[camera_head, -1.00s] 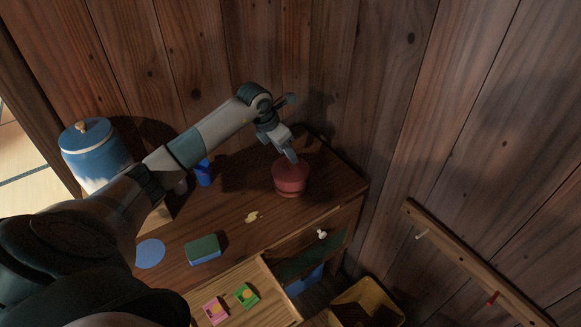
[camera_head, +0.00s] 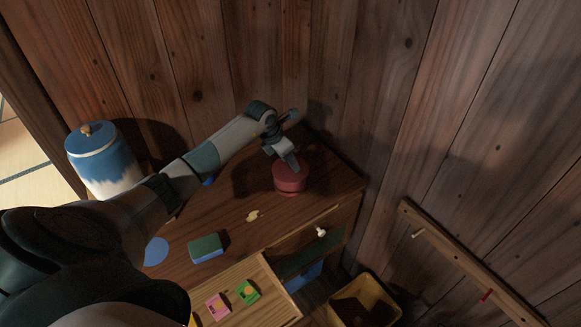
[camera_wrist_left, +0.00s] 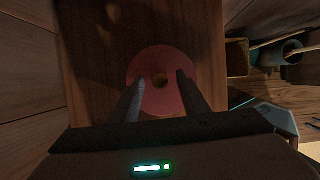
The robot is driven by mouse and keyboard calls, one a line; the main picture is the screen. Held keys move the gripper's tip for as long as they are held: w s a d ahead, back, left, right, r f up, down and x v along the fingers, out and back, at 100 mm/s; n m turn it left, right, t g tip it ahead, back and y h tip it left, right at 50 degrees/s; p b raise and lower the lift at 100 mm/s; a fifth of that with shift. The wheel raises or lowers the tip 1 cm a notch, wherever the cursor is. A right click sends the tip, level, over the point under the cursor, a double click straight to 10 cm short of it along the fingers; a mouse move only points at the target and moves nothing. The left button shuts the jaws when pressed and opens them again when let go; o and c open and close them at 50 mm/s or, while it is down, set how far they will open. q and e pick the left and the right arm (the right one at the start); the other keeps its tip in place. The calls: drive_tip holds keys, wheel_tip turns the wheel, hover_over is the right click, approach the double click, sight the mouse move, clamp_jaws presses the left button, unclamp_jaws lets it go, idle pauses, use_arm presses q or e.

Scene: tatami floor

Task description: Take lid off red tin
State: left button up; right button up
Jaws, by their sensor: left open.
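The red tin (camera_head: 289,179) stands upright on the right end of the wooden cabinet top, with its lid on. My left gripper (camera_head: 293,167) is directly over the tin, pointing down. I cannot tell how far the fingertips are above the lid. My right gripper is not in view.
A blue and white jar (camera_head: 103,163) stands at the left. A green and blue sponge (camera_head: 206,248), a yellow scrap (camera_head: 253,215) and a blue disc (camera_head: 155,251) lie on the cabinet top (camera_head: 225,222). An open drawer (camera_head: 262,300) holds small boxes. A yellow bin (camera_head: 372,292) stands at lower right.

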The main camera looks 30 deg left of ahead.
use_arm(q)
drive_tip(key=shift+c, duration=0.6)
clamp_jaws()
drive_tip(key=shift+r+b, duration=0.65)
drive_tip(key=shift+r, duration=0.1)
wheel_tip(320, 180, up, 2)
drive_tip(key=shift+r+b, duration=0.25)
drive_tip(key=shift+b, duration=0.6)
drive_tip(key=w+d+r+b, duration=0.2)
drive_tip(key=d+r+b, duration=0.2)
drive_tip(key=d+r, duration=0.3)
drive_tip(key=d, duration=0.4)
drive_tip(key=shift+w+d, duration=0.15)
drive_tip(key=shift+d, duration=0.05)
